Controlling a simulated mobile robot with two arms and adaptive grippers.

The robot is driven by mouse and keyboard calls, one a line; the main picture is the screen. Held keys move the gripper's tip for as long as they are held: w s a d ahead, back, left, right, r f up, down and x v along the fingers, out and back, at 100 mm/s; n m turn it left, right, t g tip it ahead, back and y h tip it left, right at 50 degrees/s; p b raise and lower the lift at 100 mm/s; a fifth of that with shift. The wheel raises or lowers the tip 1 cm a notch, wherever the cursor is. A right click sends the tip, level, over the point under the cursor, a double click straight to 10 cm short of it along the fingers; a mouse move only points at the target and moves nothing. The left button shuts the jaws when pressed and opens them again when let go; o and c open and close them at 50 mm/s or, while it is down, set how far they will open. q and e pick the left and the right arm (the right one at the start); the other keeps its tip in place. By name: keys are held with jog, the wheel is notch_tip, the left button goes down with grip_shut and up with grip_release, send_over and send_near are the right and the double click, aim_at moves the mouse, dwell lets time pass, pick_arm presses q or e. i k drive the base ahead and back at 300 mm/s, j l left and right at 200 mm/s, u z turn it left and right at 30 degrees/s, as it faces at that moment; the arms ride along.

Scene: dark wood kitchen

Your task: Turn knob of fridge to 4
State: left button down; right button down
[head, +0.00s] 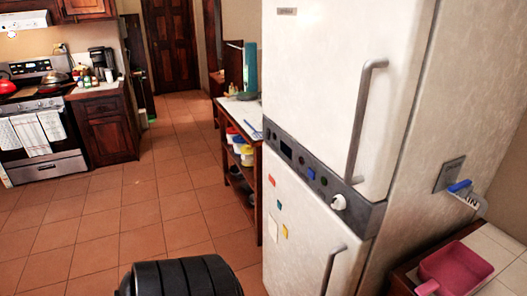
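The white fridge (315,75) stands at the right of the head view, with an upper and a lower door. A dark grey control strip (369,215) runs between the doors. A round white knob (339,202) sticks out near the strip's right end. Its number marks are too small to read. Smaller dark buttons, a blue one and a dark display sit further left on the strip. Neither of my grippers is in view.
The upper door's long handle (362,120) ends just above the knob; a lower handle (333,268) is below. A pink dustpan (458,268) lies on a tiled counter at right. A shelf unit (258,190) stands left of the fridge.

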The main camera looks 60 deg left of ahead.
aim_at(338, 202)
jog(key=u, duration=1.75)
